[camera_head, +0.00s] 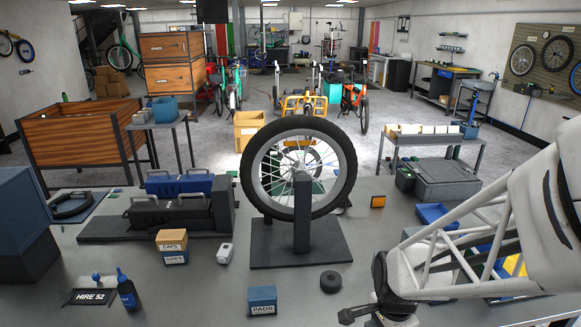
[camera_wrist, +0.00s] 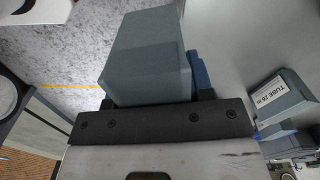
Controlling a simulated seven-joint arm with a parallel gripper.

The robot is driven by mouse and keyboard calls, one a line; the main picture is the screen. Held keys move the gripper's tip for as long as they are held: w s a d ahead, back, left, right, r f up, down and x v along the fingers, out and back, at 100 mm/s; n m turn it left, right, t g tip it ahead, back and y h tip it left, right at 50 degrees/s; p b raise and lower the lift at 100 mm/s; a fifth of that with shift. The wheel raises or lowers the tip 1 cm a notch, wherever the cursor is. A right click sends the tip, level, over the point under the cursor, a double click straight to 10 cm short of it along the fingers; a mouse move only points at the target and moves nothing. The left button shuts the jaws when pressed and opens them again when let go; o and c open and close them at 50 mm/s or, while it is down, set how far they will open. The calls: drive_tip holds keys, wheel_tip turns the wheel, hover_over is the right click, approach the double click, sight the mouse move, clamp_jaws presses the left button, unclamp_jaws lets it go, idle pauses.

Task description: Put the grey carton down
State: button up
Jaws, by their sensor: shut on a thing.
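The grey carton (camera_wrist: 142,58) is in my gripper (camera_wrist: 155,98) in the wrist view, sticking out beyond the dark gripper bar. My gripper is shut on it. A plain grey surface (camera_wrist: 235,45) shows to its right and speckled floor (camera_wrist: 62,75) to its left. I cannot tell whether the carton touches anything below. A strip of blue shows beside its right side. In the head view my arm comes in from the right; I cannot make out the fingers or the held carton there.
A grey carton labelled "TUBE 26 in" (camera_wrist: 283,100) lies at the right in the wrist view. In the head view a wheel on a stand (camera_head: 300,257), a blue PADS box (camera_head: 262,300), a black roll (camera_head: 331,282) and a CAPS carton (camera_head: 172,247) occupy the bench (camera_head: 205,295).

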drive_tip(key=w+d+r, duration=0.2)
drive_tip(key=w+d, duration=0.1)
drive_tip(key=w, duration=0.4)
drive_tip(key=w+d+r, duration=0.2)
drive_tip(key=w+d, duration=0.2)
drive_tip(key=w, duration=0.3)
drive_tip(key=m, duration=0.3)
hover_over(435, 219)
drive_tip(key=shift+s+r, duration=0.1)
drive_tip(key=shift+r, duration=0.3)
drive_tip(key=shift+f, duration=0.1)
drive_tip(key=shift+f, duration=3.05)
drive_tip(key=shift+f, duration=1.9)
